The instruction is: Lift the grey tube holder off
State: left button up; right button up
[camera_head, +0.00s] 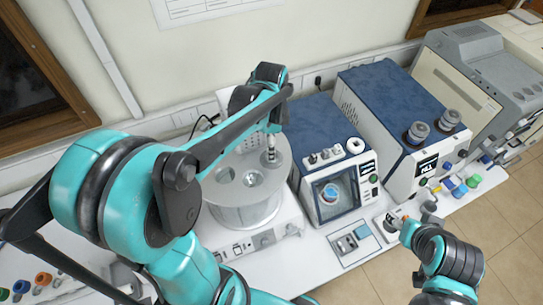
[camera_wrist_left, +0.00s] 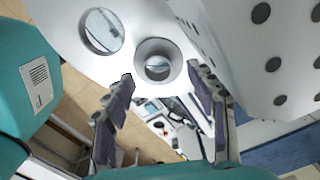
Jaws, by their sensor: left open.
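The grey tube holder (camera_head: 270,157) stands in an opening of the round white bath lid (camera_head: 240,190). In the left wrist view the grey tube holder (camera_wrist_left: 157,62) is a round grey collar around a shiny centre, beside an open round hole in the lid. My left gripper (camera_head: 272,133) is above the holder in the head view. In the left wrist view the two dark-padded fingers of my left gripper (camera_wrist_left: 160,73) are spread apart, one on each side of the holder, with gaps visible. My right arm is at the lower right; its fingers are not clear.
A second blue instrument (camera_head: 400,110) bears two grey cylinders. A grey machine (camera_head: 465,80) is farther right. Coloured caps (camera_head: 460,188) lie at the bench's right edge. The wall is close behind.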

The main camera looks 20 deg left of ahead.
aim_at(279, 158)
pick_arm(q)
notch_tip(279, 158, down, 3)
jog(key=shift+d+f, duration=0.15)
jog(key=shift+s, duration=0.1)
jog(key=c, duration=1.3)
jog(key=shift+o, duration=0.2)
